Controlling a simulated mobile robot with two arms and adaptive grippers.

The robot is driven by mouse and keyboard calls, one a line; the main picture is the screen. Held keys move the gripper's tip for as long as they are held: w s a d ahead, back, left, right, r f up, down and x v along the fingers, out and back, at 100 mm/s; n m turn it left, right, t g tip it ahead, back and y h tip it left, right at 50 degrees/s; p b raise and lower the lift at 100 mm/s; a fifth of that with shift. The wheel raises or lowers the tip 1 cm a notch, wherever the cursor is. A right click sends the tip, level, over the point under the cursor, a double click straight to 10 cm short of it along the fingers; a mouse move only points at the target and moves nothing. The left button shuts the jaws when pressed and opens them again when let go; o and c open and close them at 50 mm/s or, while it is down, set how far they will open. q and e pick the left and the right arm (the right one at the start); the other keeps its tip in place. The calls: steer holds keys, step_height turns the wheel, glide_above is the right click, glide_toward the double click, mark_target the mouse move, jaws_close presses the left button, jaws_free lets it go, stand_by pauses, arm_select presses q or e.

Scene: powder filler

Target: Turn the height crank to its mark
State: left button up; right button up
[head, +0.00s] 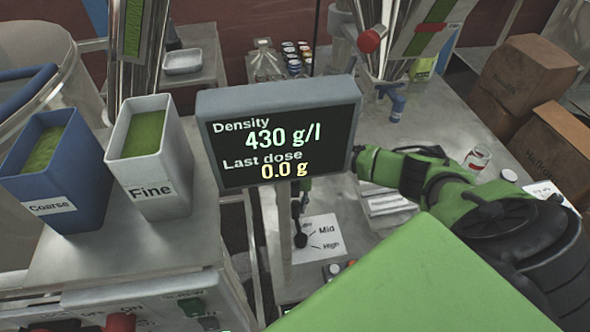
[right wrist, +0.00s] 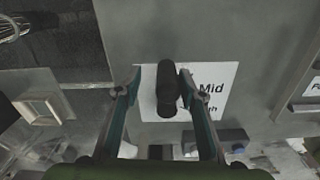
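The height crank (head: 300,238) is dark, with its lower end over a white label (head: 325,245) reading "Mid" and "High", plus a smaller upper word. In the right wrist view its black handle (right wrist: 168,88) stands between the two fingers of my right gripper (right wrist: 163,88). The fingers are spread, with a gap on the left of the handle and the right finger close to it; whether that one touches I cannot tell. In the head view the display hides most of this gripper and the upper part of the crank. My left gripper is not in view.
A display (head: 280,132) reading 430 g/l and 0.0 g stands in front of the crank. Blue "Coarse" (head: 75,195) and grey "Fine" (head: 165,195) bins stand at left. A spray bottle (head: 394,100), a jar (head: 477,160) and cardboard boxes (head: 520,75) are at right.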

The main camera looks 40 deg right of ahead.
steer(key=shift+d, duration=0.25)
steer(key=shift+r, duration=0.3)
step_height(320, 180, up, 12)
steer(key=shift+f, duration=0.25)
steer(key=shift+a, duration=0.1)
